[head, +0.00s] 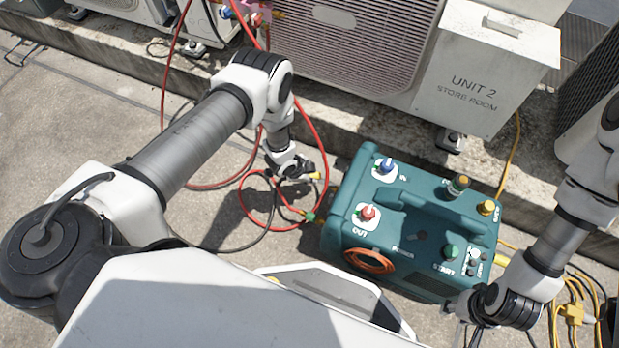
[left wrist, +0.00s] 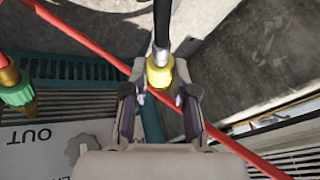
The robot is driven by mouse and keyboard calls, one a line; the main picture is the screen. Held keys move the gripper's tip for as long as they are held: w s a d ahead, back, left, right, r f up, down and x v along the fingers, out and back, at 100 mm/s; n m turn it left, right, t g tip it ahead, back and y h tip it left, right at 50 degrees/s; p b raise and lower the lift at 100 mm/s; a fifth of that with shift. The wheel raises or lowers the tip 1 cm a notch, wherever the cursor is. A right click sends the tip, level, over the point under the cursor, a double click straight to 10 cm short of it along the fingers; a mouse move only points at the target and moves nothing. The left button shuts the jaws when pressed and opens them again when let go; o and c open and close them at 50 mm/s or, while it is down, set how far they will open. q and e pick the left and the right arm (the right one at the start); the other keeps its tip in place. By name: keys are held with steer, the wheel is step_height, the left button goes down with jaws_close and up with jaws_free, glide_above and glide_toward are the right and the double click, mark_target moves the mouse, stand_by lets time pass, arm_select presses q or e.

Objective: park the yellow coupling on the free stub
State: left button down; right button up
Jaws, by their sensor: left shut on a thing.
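The yellow coupling (left wrist: 160,74) sits between the two fingers of my left gripper (left wrist: 162,100) in the left wrist view, with a black hose running up from it. In the head view, my left gripper (head: 308,172) is shut on the coupling (head: 317,176) in the air, just left of the teal machine (head: 400,225). My right gripper (head: 465,312) is low at the machine's front right; its fingers are too unclear to judge. I cannot tell which fitting is the free stub; a yellow fitting (head: 488,208) stands on the machine's right top.
The machine's top also has a blue valve (head: 385,165), a red valve (head: 367,213) and a handle. A red hose (head: 325,130) loops beside my left gripper. A green-and-brass coupling (left wrist: 18,88) shows in the left wrist view. Condensers (head: 350,45) stand on the ledge behind.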

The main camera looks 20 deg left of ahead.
arm_select(q)
steer(key=w+a+r+n+t+y+b, duration=0.1)
steer(key=w+a+r+n+t, duration=0.25)
steer(key=n, duration=0.85)
steer(key=w+a+r+n+g+y+b, duration=0.15)
steer(key=w+r+n, duration=0.45)
steer(key=n, duration=0.6)
steer(key=w+a+r+n+t+y+b, duration=0.1)
steer(key=w+r+n+t+y, duration=0.1)
steer(key=r, duration=0.6)
steer(key=w+a+r+n+t+y+b, duration=0.1)
steer(key=w+r+n+t, duration=0.3)
steer(key=r, duration=0.5)
steer(key=w+a+r+n+t+y+b, duration=0.1)
steer(key=w+r+n+t+y+b, duration=0.2)
steer(key=w+r, duration=0.4)
steer(key=shift+a+r+n+t+y, duration=0.25)
steer(key=shift+r+n, duration=0.2)
steer(key=shift+n, duration=0.2)
steer(key=shift+a+r+n+t+y, duration=0.1)
steer(key=shift+r+n+t, duration=0.15)
steer(key=shift+r+n, duration=0.3)
steer(key=shift+a+f+b, duration=0.1)
steer(key=shift+a+b, duration=0.25)
steer(key=shift+a, duration=2.15)
steer(key=shift+d, duration=0.1)
steer(key=shift+a, duration=1.35)
